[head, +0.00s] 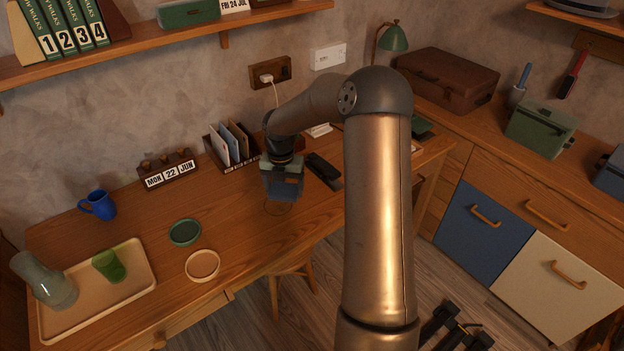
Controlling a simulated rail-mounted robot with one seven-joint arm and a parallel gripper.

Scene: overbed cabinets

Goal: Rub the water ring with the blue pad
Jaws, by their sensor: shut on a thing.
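My gripper (283,172) points down over the middle of the wooden desk. It is shut on the blue pad (284,190), which shows as a dark blue block under the gripper. The water ring (277,209) is a faint darker circle on the desk just in front of the pad. Its far edge lies close to the pad or partly behind it. I cannot tell whether the pad touches the desk.
A blue mug (98,205) stands behind. A file holder (232,148) and dark phone-like object (322,167) flank my gripper.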

